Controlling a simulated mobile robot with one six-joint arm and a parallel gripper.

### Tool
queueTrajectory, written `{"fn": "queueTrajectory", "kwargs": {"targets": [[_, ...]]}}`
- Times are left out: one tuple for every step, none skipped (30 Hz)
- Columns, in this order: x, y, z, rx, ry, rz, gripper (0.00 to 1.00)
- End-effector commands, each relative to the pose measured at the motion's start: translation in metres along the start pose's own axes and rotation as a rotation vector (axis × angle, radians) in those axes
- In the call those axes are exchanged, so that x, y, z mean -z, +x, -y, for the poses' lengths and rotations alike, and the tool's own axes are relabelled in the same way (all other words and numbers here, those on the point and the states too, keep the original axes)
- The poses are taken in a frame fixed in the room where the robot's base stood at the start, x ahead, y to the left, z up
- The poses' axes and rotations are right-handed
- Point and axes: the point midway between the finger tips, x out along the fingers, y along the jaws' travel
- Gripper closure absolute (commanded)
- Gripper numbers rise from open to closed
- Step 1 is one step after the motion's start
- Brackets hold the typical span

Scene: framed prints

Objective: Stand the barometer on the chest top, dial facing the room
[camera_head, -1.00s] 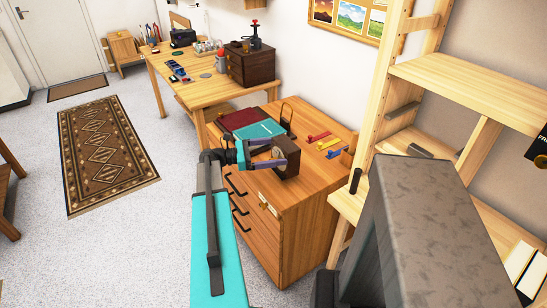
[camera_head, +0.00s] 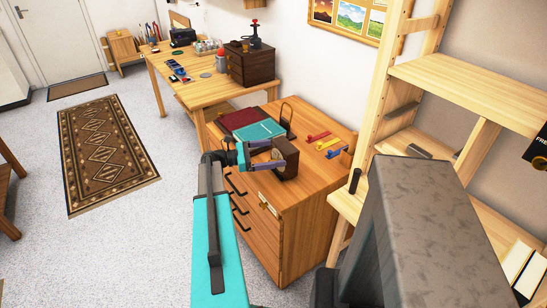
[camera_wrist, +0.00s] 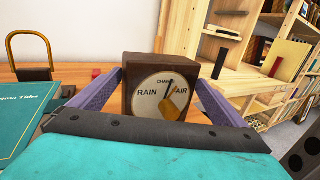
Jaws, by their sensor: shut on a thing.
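The barometer is a dark brown wooden block (camera_head: 288,158) at the chest's left front part in the head view. In the wrist view the barometer (camera_wrist: 162,68) stands upright, its pale round dial with "RAIN", "CHANGE" and "AIR" facing the wrist camera. My gripper (camera_head: 273,155) has its purple fingers on either side of it, shut on it. In the wrist view the fingers of my gripper (camera_wrist: 160,92) flank the block left and right. The wooden chest top (camera_head: 306,179) is under the barometer; whether they touch, I cannot tell.
A teal book (camera_head: 259,132) and a dark red book (camera_head: 240,119) lie left of the barometer, by a dark bookend (camera_head: 287,115). Red (camera_head: 317,136), yellow (camera_head: 328,143) and blue (camera_head: 336,152) items lie behind it. A wooden shelf (camera_head: 470,85) rises at right. The chest's right front is clear.

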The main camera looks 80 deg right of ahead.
Motion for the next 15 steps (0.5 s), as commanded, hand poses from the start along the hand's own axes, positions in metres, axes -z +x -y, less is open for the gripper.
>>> {"fn": "queueTrajectory", "kwargs": {"targets": [[0.002,0.000,-0.001,0.000,0.001,0.005,0.58],[0.004,0.000,-0.001,0.000,0.000,0.005,0.58],[0.007,0.000,-0.001,0.000,0.000,0.005,0.58],[0.009,0.000,-0.001,0.000,0.000,0.005,0.58],[0.010,0.000,-0.001,0.000,0.001,0.005,0.58],[0.011,0.000,-0.001,0.000,0.001,0.005,0.58],[0.012,0.000,0.000,0.000,0.002,0.005,0.58],[0.012,0.000,0.000,0.000,0.002,0.005,0.58],[0.013,0.000,0.000,0.000,0.002,0.005,0.58],[0.013,0.000,0.000,0.000,0.003,0.005,0.58],[0.013,0.000,0.000,0.000,0.003,0.005,0.58],[0.013,0.000,0.000,0.000,0.003,0.005,0.58],[0.013,0.000,0.000,0.000,0.003,0.005,0.58],[0.013,0.000,0.000,0.000,0.003,0.005,0.58],[0.013,0.000,0.000,-0.001,0.003,0.005,0.58]]}}
